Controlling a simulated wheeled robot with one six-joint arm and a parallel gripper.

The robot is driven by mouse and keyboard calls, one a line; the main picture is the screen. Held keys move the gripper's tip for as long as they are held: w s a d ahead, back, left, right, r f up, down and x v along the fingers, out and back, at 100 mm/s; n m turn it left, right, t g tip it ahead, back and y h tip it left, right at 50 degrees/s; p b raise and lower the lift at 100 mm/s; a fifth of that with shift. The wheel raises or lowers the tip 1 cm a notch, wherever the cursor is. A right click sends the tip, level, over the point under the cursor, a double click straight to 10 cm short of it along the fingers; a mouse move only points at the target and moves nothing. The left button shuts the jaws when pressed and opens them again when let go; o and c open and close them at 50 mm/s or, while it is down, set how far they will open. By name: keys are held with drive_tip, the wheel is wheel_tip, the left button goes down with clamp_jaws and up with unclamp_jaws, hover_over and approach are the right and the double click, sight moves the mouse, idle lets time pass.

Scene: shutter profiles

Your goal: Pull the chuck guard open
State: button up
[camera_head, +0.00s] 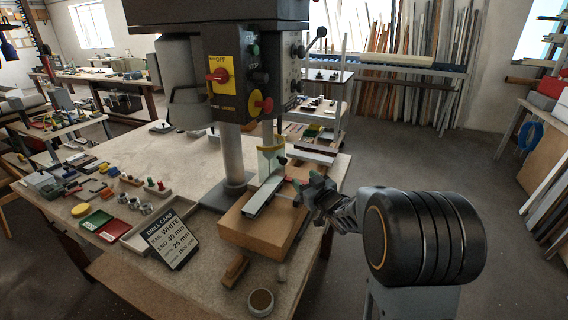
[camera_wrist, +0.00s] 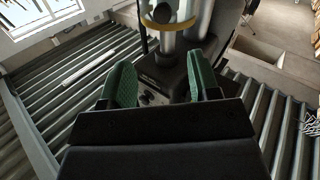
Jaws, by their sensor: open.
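The chuck guard (camera_head: 270,161) is a clear panel with a yellowish upper edge, below the drill press head (camera_head: 255,70). A pale metal cylinder (camera_wrist: 167,40) and yellow edging show beyond the pads; I cannot tell the guard's exact outline there.
A grey rail (camera_head: 264,196) lies on a wooden block (camera_head: 240,226) under the guard. A drill card (camera_head: 170,240) leans on the bench (camera_head: 120,158). Small parts and trays crowd the bench's left side. A round cup (camera_head: 261,301) stands at the front. The floor at right is clear.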

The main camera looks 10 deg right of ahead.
sight(284, 162)
drive_tip(key=p+x, duration=0.3)
drive_tip(key=x, duration=1)
drive_tip(key=shift+w+a+p, duration=0.3)
drive_tip(key=shift+p, duration=0.1)
clamp_jaws()
drive_tip(key=shift+d, duration=0.15)
drive_tip(key=shift+s+y, duration=0.15)
drive_tip(key=shift+y, duration=0.15)
